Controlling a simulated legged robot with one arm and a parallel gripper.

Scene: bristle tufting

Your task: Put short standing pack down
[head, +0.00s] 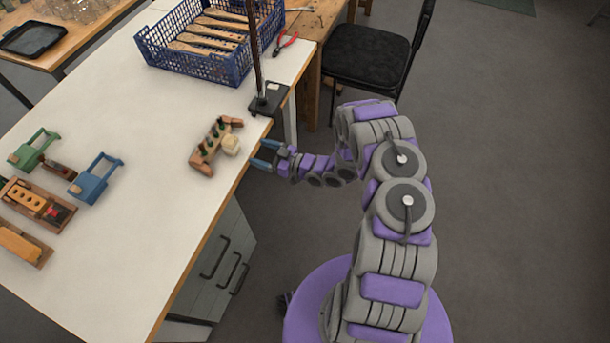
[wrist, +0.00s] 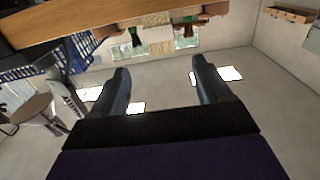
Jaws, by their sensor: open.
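A short cream-coloured pack (head: 231,145) stands on the white table near its right edge, against the right side of a wooden rack (head: 203,160). Several dark green upright pieces show in the rack. My gripper (head: 264,154) has blue fingers, is open and empty, and is at the table edge, just right of the pack and apart from it. In the wrist view my gripper (wrist: 161,74) shows its two fingers spread with nothing between them. A pale tan block (wrist: 157,42), perhaps the pack, shows beyond the fingers beside green pieces, partly cut off by a wooden edge.
A blue crate (head: 150,50) of wooden handles stands at the back, with a black-based post (head: 268,98) and red pliers (head: 286,43) beside it. Green (head: 35,148) and blue (head: 96,178) frames and wooden blocks lie at left. The table's middle and front are clear.

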